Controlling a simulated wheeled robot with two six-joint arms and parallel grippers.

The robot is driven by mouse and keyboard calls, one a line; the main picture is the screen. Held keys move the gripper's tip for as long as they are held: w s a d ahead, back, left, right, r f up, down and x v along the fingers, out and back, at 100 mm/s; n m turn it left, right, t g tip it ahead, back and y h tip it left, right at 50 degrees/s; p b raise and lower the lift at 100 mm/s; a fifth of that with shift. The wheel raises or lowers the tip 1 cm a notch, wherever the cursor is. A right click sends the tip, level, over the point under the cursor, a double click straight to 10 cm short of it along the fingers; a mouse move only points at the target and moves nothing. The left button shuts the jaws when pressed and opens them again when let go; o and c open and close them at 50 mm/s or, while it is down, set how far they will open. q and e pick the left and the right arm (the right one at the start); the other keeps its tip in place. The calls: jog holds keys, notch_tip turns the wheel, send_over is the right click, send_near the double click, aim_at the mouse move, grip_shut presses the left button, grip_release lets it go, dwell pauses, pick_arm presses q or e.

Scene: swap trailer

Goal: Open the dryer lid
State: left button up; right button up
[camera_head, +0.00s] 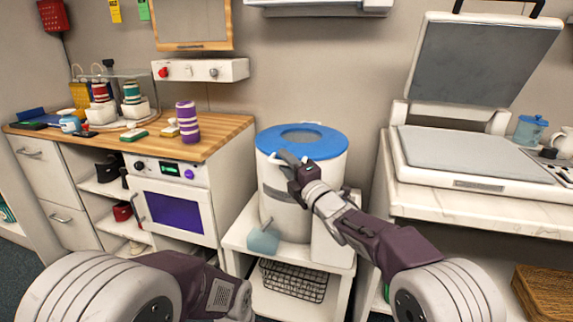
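The dryer (277,212) is a white upright cylinder with a grey band, standing on a white shelf unit in the middle of the view. Its round blue lid (325,145) has a grey centre and lies flat on top, closed. My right gripper (284,158) is at the lid's near left edge, with its fingertips overlapping the blue rim. I cannot tell whether the fingers touch it, or whether they are open or shut. My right forearm hides part of the dryer's front. My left arm shows at the bottom left, and its gripper is not in view.
A wooden counter (221,125) with thread spools and a purple spool (187,122) stands left, above an oven-like unit (175,208). A heat press (470,155) with its top raised stands right. A grey-blue scoop-like item (263,241) sits at the dryer's foot.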

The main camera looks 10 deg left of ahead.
jog(key=shift+c, duration=0.3)
grip_shut()
dwell(1.1)
